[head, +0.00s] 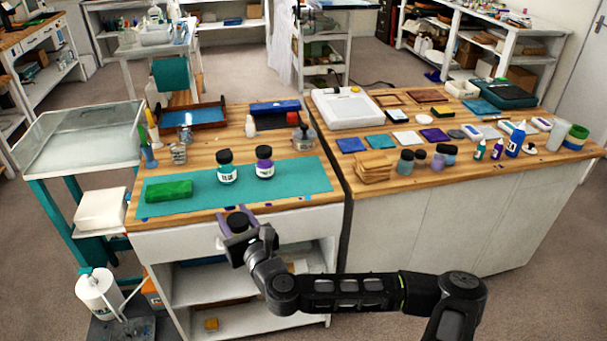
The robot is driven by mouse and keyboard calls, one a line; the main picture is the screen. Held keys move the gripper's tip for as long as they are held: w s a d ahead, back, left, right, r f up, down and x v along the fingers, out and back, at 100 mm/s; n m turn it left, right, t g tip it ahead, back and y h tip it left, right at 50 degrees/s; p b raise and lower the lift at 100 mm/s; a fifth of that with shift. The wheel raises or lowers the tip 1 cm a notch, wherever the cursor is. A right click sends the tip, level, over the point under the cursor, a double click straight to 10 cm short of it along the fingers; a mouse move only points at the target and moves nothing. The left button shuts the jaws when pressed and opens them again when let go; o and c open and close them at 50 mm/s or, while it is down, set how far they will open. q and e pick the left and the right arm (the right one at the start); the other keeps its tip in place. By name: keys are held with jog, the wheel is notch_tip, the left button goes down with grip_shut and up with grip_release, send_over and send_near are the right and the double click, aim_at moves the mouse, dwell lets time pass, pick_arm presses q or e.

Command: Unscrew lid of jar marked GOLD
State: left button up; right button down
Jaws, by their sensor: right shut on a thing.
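My right gripper (238,219) is at the front edge of the wooden bench, its purple fingers shut around a round black lid (237,222). Whether a jar is under this lid is hidden by the gripper. Two white-labelled jars with black lids stand upright on the teal mat (300,183) beyond the gripper: a dark green one (227,172) and a purple one (264,166). Their labels are too small to read, so I cannot tell which jar is marked GOLD. My left gripper is not in view.
A wooden-framed tray (193,116) and small cups stand behind the mat. The right bench holds stacked wooden tiles (373,167), small jars and bottles. The mat's right part is clear.

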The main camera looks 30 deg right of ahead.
jog(key=shift+r, duration=0.2)
jog(key=w+d+r+m+h, duration=0.2)
jog(key=d+r, duration=0.1)
jog(key=d, duration=0.7)
jog(key=w+d+r+m+g+h, duration=0.1)
jog(key=d+r+h, duration=0.1)
jog(key=d, duration=0.8)
jog(key=w+d+r+m+g+h, duration=0.1)
jog(key=w+d+r+m+h, duration=0.1)
jog(key=d, duration=0.8)
jog(key=shift+w+d+r+m+h, duration=0.35)
jog(key=shift+r+h, duration=0.5)
jog(key=shift+h, duration=0.35)
